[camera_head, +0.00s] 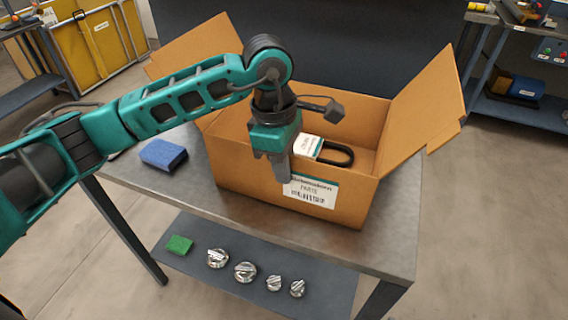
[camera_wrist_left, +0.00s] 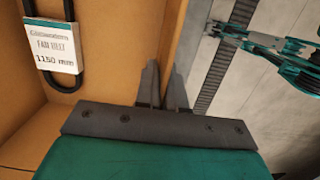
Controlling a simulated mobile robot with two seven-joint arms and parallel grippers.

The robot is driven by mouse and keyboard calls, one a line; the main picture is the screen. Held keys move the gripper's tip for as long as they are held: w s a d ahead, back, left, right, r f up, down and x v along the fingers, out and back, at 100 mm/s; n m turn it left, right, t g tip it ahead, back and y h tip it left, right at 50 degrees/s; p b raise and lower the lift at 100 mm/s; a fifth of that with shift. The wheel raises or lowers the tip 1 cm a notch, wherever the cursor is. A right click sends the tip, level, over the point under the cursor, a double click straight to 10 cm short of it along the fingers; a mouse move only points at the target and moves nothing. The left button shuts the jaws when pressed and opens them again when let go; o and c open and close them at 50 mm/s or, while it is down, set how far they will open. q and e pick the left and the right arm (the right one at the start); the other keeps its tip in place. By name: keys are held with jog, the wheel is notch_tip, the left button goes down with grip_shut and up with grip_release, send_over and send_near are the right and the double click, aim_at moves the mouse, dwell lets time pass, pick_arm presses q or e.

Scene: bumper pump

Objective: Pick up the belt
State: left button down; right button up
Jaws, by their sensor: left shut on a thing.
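The belt (camera_head: 338,155) is a black loop with a white and teal paper sleeve. It lies inside the open cardboard box (camera_head: 240,180) on the table. In the left wrist view the belt (camera_wrist_left: 69,82) is at the upper left, and its sleeve reads "FAN BELT 1150 mm". My left gripper (camera_head: 280,168) points down at the box's front wall, to the left of the belt and apart from it. In the left wrist view its fingers (camera_wrist_left: 163,88) are on either side of the box wall's top edge, shut on that wall. My right gripper is not in view.
The box flaps stand open at left and right. A blue block (camera_head: 163,155) lies on the table left of the box. A lower shelf (camera_head: 215,285) holds a green block (camera_head: 180,244) and several metal parts. The table's right end is clear.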

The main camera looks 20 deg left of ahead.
pick_arm(q)
jog(key=c, duration=1.7)
grip_release()
jog(key=shift+f, duration=0.1)
jog(key=o, duration=0.5)
jog(key=shift+c, duration=0.2)
